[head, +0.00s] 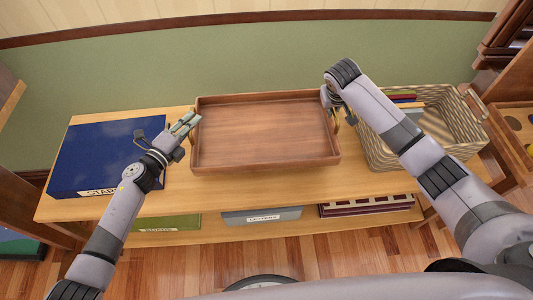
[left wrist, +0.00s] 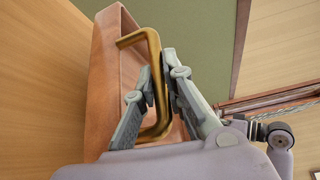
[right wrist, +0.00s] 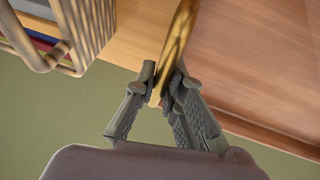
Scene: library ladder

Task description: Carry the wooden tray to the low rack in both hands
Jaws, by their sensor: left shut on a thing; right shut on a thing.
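The wooden tray (head: 265,132) is empty and reddish brown, with low walls and a brass handle at each short end. In the head view it is over the top of the low rack (head: 185,190); I cannot tell whether it touches the top. My left gripper (head: 186,124) is shut on the left brass handle, which shows between its fingers in the left wrist view (left wrist: 154,80). My right gripper (head: 333,98) is shut on the right brass handle (right wrist: 180,40). The head view mostly hides the right fingertips behind the wrist.
A blue box (head: 95,155) lies on the rack left of the tray. A wicker basket (head: 455,125) with books stands close on the right. The lower shelf holds a green box (head: 165,223), a grey labelled box (head: 262,216) and a dark red item (head: 365,207). A green wall is behind.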

